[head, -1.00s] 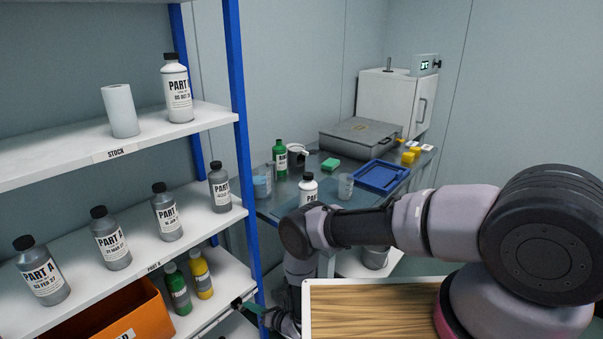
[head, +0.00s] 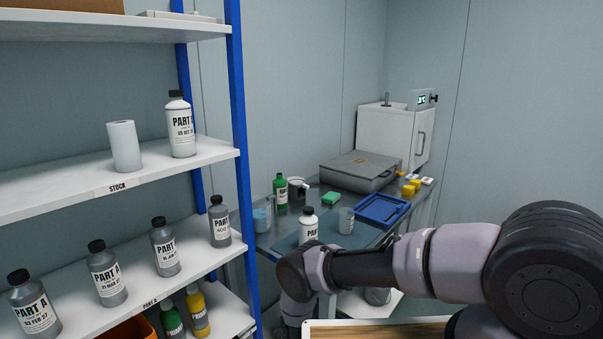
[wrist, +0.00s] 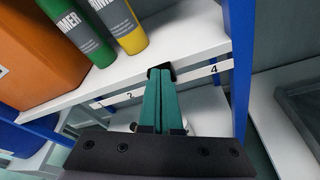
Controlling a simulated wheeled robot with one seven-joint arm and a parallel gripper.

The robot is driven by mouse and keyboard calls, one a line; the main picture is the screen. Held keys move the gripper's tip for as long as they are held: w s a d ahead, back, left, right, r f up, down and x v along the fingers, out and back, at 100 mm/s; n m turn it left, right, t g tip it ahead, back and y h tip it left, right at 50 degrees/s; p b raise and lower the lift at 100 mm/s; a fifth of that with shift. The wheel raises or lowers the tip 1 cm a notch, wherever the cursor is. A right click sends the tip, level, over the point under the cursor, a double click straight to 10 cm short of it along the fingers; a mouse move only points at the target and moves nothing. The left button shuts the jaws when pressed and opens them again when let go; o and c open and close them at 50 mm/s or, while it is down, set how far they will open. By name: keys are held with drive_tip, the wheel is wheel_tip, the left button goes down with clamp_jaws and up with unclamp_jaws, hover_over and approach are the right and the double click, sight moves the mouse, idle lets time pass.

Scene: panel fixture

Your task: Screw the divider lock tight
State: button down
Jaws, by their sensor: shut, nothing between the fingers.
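My gripper (wrist: 161,76) shows in the wrist view with its two green fingers together. Its dark tip is at the front edge of a white shelf (wrist: 195,46), between the edge labels "2" and "4". I cannot tell whether the tip touches the edge. No divider or divider lock can be made out clearly in either view; the tip may hide part of the edge. In the head view the fingers are out of frame below.
A green bottle (wrist: 85,35) and a yellow bottle (wrist: 125,25) stand on that shelf beside an orange bin (wrist: 35,50). A blue rack post (wrist: 238,60) rises just right of my gripper. A bench (head: 290,235) with a blue tray (head: 383,208) stands behind my arm.

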drive_tip(key=shift+s+f, duration=0.1)
drive_tip(key=shift+f, duration=0.05)
drive_tip(key=shift+w+d+f, duration=0.2)
drive_tip(key=shift+d+f, duration=0.05)
drive_tip(key=shift+f, duration=0.05)
idle(0.7)
drive_tip(key=shift+w+r, duration=0.1)
drive_tip(key=v, duration=0.6)
drive_tip(key=shift+s+a+f, duration=0.1)
drive_tip(key=shift+s+f, duration=0.1)
drive_tip(key=shift+f, duration=0.15)
